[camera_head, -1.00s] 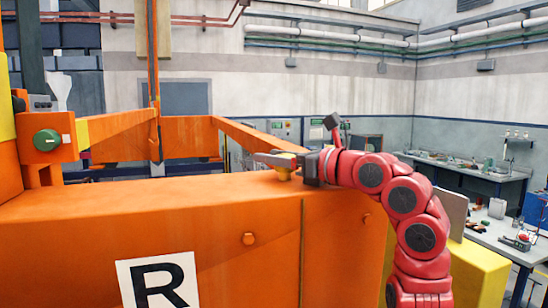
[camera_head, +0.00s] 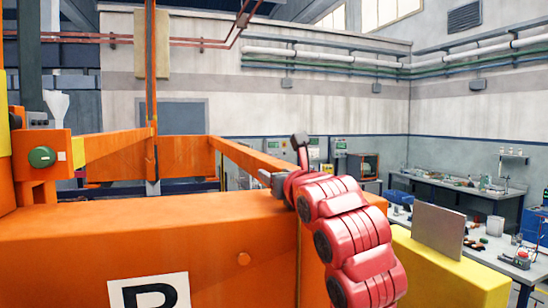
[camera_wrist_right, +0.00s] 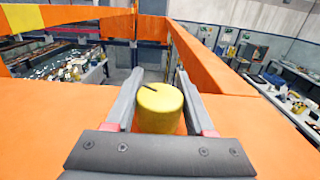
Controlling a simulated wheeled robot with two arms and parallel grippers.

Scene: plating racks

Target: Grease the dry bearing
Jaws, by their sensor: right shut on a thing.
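A yellow round cap (camera_wrist_right: 160,112) with a dark line on its top stands on the orange beam (camera_head: 150,235). In the right wrist view, my right gripper (camera_wrist_right: 159,78) has one grey finger on each side of the cap and is shut on it. In the head view, the right gripper (camera_head: 266,178) is at the beam's top near its right end, mostly behind my red arm. The cap is hidden there. I cannot make out a bearing or any grease tool. My left gripper is not in view.
An orange rail (camera_head: 245,160) runs back from the beam. A yellow block (camera_head: 440,265) with a grey panel (camera_head: 438,228) stands at the right, before workbenches (camera_head: 460,187). The beam's top is clear to the left.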

